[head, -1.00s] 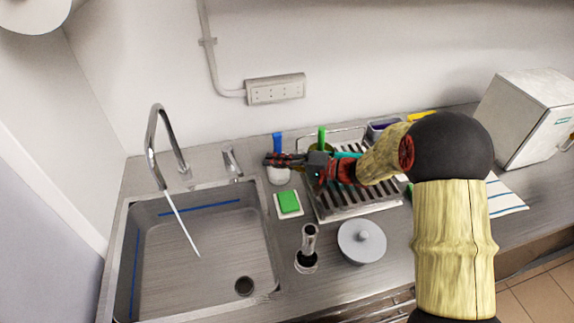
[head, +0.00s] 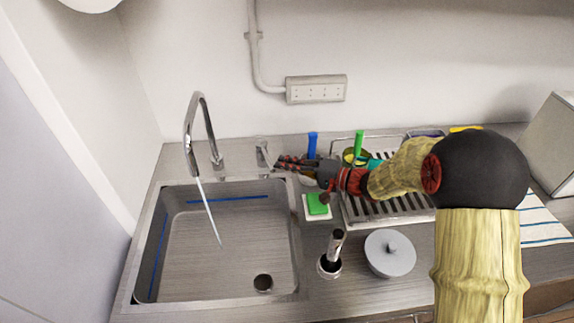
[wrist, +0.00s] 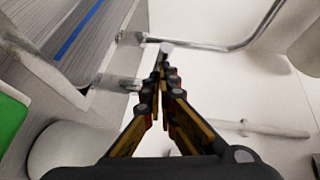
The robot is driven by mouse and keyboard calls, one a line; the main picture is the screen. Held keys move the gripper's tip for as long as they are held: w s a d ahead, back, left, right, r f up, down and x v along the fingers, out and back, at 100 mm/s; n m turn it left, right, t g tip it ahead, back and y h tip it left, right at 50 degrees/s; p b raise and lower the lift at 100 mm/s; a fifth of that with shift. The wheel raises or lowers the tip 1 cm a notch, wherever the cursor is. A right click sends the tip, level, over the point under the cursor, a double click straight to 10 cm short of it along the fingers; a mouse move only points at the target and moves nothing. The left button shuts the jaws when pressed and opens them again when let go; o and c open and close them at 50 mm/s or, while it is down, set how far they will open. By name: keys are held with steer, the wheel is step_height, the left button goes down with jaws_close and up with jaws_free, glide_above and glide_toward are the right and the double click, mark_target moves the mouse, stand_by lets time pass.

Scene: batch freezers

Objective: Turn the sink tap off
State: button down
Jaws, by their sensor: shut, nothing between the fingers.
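The sink tap (head: 203,125) is a tall curved chrome spout at the sink's back edge, with a thin stream of water (head: 209,212) running from it into the basin. A short chrome lever handle (head: 262,152) stands to its right. My gripper (head: 277,163) is shut and empty, its fingertips just right of the handle. In the wrist view the closed fingertips (wrist: 163,60) point toward chrome tap parts, with the handle's body (wrist: 118,82) to their left and the spout (wrist: 232,48) beyond. I cannot tell whether the tips touch the handle.
The steel sink (head: 180,240) lies left. A green sponge (head: 317,204) on a white dish, a dark-based metal cylinder (head: 336,245) and a lidded grey pot (head: 390,256) stand on the counter. A dish rack (head: 400,212) is behind my arm. A wall socket strip (head: 316,88) hangs above.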

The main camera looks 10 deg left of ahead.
steer(key=shift+s+a+b, duration=0.9)
steer(key=shift+a+b, duration=0.2)
steer(key=shift+b, duration=0.05)
steer(key=p+v, duration=0.1)
steer(key=v, duration=1.2)
steer(key=shift+w, duration=0.2)
